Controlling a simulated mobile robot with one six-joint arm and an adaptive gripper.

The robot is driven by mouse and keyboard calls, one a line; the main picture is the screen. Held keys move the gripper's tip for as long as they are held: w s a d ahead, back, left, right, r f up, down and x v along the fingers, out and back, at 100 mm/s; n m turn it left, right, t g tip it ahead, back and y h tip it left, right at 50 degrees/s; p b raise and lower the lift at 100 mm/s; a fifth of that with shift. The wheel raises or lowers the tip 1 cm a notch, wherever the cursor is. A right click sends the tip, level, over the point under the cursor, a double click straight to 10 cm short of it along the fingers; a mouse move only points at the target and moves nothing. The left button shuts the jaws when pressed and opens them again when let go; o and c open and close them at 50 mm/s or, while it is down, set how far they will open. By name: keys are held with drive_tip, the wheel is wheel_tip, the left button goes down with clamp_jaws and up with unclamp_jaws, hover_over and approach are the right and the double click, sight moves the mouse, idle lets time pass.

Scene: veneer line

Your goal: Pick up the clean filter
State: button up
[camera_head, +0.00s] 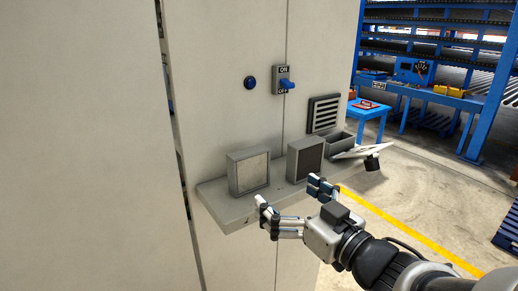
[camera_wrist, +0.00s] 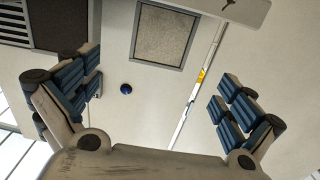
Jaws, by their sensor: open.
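The clean filter (camera_head: 250,173) looks like a square grey frame with a pale, speckled face. It stands upright on the left part of a grey shelf (camera_head: 225,212). A similar filter with a dark face (camera_head: 306,160) stands to its right. In the wrist view the pale filter (camera_wrist: 164,36) is at the top middle and the dark one (camera_wrist: 58,22) at the top left. My gripper (camera_head: 289,194) is open and empty, with its fingers spread wide. It is in front of the shelf, apart from both filters. It also shows in the wrist view (camera_wrist: 152,98).
An open grey box (camera_head: 340,143) with a tilted white plate (camera_head: 363,151) is at the shelf's right end. A louvred vent (camera_head: 323,113), a switch (camera_head: 284,82) and a blue button (camera_head: 250,82) are on the wall above. Open floor lies to the right.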

sight(253, 170)
drive_tip(key=p+x, duration=0.7)
drive_tip(key=x, duration=0.1)
drive_tip(key=shift+w+a+f, duration=0.1)
drive_tip(key=shift+w+a, duration=0.15)
drive_tip(key=shift+a, duration=0.1)
drive_tip(key=p+x, duration=0.1)
drive_tip(key=x, duration=0.4)
drive_tip(key=shift+w+a+f, duration=0.1)
drive_tip(key=shift+w+a, duration=0.05)
drive_tip(key=shift+w, duration=0.05)
drive_tip(key=shift+s, duration=0.1)
drive_tip(key=c, duration=1)
